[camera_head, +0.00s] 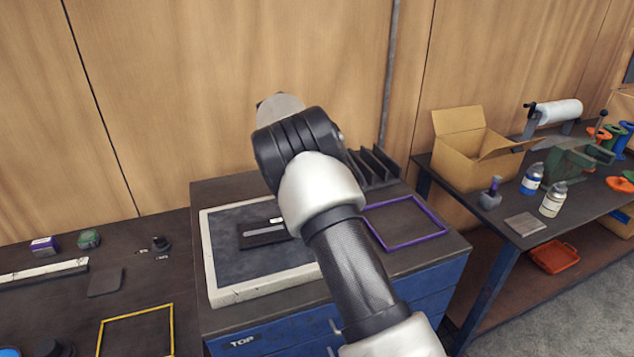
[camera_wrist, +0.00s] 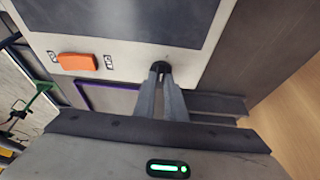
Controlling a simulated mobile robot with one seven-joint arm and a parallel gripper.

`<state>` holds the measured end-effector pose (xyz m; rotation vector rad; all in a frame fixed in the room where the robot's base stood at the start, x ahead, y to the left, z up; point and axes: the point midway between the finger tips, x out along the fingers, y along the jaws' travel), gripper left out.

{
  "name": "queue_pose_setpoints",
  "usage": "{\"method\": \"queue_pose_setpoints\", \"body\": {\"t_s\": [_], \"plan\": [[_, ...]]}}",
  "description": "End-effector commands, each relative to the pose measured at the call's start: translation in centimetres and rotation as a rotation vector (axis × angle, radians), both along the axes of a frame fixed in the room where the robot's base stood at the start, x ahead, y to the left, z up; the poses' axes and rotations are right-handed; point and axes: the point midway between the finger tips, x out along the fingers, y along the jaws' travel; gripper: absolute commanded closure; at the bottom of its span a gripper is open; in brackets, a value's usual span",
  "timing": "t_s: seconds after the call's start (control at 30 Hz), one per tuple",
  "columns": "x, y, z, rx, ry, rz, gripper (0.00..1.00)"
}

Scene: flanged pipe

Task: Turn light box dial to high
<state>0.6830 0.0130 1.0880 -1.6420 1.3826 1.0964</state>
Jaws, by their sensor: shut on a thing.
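The light box (camera_head: 213,262) lies on a dark-topped blue cabinet, with a pale frame around a dark panel. It also shows in the wrist view (camera_wrist: 205,60). The small black dial (camera_wrist: 161,66) sits on its pale border in the wrist view. My gripper (camera_wrist: 161,77) is shut on the dial, with both fingers close around it. The fingers cover much of the dial, so its setting cannot be read. In the head view my arm hides the dial and my gripper.
An orange switch (camera_wrist: 77,62) is on the same border, left of the dial. A purple frame (camera_head: 405,222) and a black ridged holder (camera_head: 375,168) share the cabinet top. A flat black object (camera_head: 262,233) lies on the panel. A workbench with a cardboard box (camera_head: 470,160) stands right.

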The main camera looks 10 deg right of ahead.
Motion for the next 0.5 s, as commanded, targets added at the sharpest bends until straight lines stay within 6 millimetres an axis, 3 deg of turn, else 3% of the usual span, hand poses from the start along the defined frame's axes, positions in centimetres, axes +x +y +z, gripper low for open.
{"method": "queue_pose_setpoints", "body": {"t_s": [0.5], "plan": [[0.36,-0.02,0.07,0.002,0.0,-0.399,1.0]]}}
